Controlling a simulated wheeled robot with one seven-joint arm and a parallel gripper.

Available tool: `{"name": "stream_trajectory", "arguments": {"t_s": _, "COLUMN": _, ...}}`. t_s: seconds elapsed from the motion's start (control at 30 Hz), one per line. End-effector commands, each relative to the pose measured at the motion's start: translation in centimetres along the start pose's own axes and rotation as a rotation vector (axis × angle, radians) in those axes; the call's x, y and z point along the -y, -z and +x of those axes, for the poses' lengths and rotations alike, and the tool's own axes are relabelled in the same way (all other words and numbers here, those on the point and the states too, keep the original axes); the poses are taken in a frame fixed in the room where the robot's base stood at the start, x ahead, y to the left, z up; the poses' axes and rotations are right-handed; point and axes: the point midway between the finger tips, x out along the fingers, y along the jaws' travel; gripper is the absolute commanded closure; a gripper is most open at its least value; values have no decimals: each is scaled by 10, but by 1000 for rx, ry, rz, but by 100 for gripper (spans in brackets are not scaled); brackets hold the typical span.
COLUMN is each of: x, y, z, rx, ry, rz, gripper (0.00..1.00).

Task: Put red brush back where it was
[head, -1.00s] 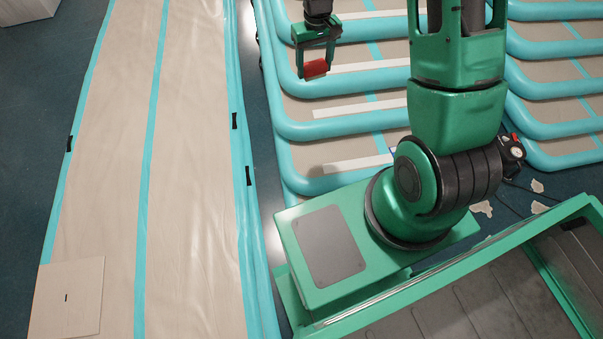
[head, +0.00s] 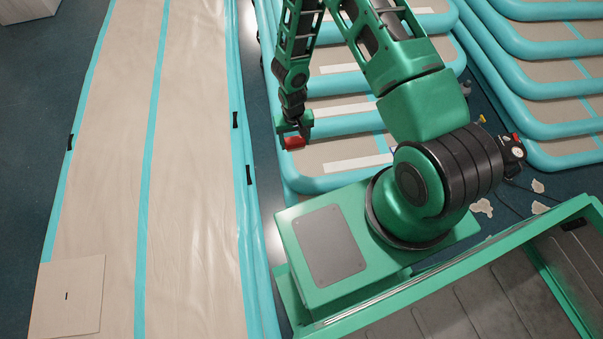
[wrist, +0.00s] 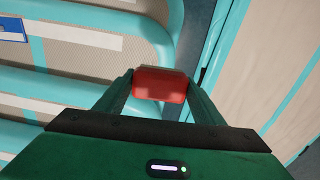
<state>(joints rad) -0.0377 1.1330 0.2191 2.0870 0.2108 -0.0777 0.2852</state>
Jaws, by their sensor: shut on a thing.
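The red brush (head: 294,142) shows as a small red block at the end of my arm in the head view. In the wrist view the red brush (wrist: 160,84) sits between the two fingers of my gripper (wrist: 158,92), which is shut on it. My gripper (head: 293,135) is over the near left end of the stacked inflatable tracks (head: 345,150). Any bristles on the brush are hidden or too small to tell.
A long beige track (head: 190,190) with turquoise stripes lies on the left, with a pale square panel (head: 67,293) on its near end. More tracks (head: 545,85) are stacked at right. Torn scraps (head: 482,207) lie on the dark floor. My green-rimmed tray is at lower right.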

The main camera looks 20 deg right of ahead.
Motion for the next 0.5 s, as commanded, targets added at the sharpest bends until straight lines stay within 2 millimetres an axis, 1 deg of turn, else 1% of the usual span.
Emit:
{"name": "stream_trajectory", "arguments": {"t_s": 0.03, "x": 5, "y": -12, "z": 16, "rx": 7, "ry": 0, "rz": 3, "gripper": 56}}
{"name": "stream_trajectory", "arguments": {"t_s": 0.2, "x": 16, "y": -46, "z": 59, "rx": 7, "ry": 3, "rz": 25, "gripper": 56}}
{"name": "stream_trajectory", "arguments": {"t_s": 0.3, "x": 21, "y": -65, "z": 80, "rx": 7, "ry": 6, "rz": 37, "gripper": 56}}
{"name": "stream_trajectory", "arguments": {"t_s": 0.4, "x": 25, "y": -80, "z": 95, "rx": 5, "ry": 7, "rz": 46, "gripper": 56}}
{"name": "stream_trajectory", "arguments": {"t_s": 0.5, "x": 27, "y": -91, "z": 106, "rx": 4, "ry": 9, "rz": 52, "gripper": 56}}
